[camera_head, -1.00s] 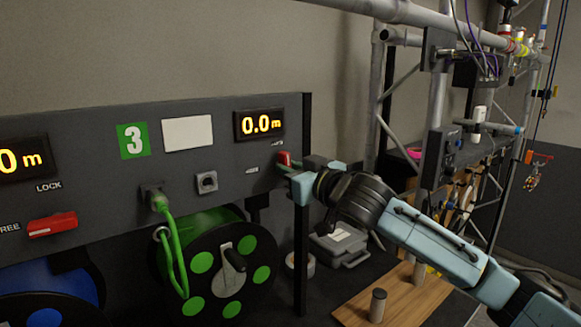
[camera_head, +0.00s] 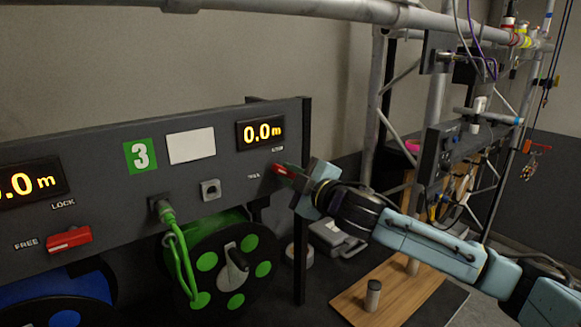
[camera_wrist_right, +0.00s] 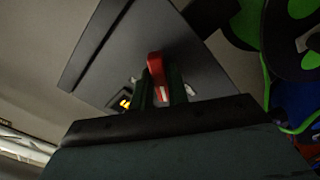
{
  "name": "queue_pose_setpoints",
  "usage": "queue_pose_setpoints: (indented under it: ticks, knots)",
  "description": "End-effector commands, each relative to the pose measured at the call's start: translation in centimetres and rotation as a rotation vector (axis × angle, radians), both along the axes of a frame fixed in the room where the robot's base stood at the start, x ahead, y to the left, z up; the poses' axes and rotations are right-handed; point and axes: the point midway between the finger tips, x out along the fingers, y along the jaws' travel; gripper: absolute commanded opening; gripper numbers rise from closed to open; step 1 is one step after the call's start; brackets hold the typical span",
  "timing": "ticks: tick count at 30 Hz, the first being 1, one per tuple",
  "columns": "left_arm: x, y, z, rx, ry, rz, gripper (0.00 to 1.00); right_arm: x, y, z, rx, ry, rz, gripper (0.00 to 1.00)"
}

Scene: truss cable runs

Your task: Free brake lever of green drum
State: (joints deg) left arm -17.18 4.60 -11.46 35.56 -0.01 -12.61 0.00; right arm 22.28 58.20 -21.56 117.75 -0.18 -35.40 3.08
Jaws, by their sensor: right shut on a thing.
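The green drum (camera_head: 221,266) hangs below the panel marked 3, with a grey crank on its face and a green cable looped at its left. Its red brake lever (camera_head: 283,170) is at the panel's right end, under the 0.0 m display. My right gripper (camera_head: 294,174) is at that lever, and its body hides part of it. In the right wrist view the red lever (camera_wrist_right: 156,70) stands between the two fingers of the right gripper (camera_wrist_right: 162,88), which is shut on it. My left gripper is not in view.
A second red lever (camera_head: 69,239), between LOCK and FREE labels, sits left above a blue drum (camera_head: 62,300). A wooden board (camera_head: 392,290) with posts, a grey case (camera_head: 336,240) and a metal truss (camera_head: 375,105) are at the right.

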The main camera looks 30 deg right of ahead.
Motion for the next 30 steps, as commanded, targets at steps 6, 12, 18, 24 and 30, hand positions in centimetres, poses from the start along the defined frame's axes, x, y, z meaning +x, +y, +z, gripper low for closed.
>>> queue_pose_setpoints:
  ticks: [6,12,18,24,30]
  knots:
    - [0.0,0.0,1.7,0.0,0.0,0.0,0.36,0.0,0.0,0.2,-0.203,-0.015,0.001,0.0]
    - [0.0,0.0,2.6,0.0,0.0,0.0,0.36,0.0,0.1,0.2,-0.363,-0.029,0.002,0.0]
    - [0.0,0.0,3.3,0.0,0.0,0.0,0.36,0.0,0.0,0.1,-0.48,-0.038,0.001,0.0]
    - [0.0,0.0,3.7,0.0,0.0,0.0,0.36,0.0,0.0,0.0,-0.549,-0.043,0.001,0.0]
    - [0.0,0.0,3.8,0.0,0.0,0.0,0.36,0.0,0.0,0.0,-0.578,-0.046,0.001,0.0]
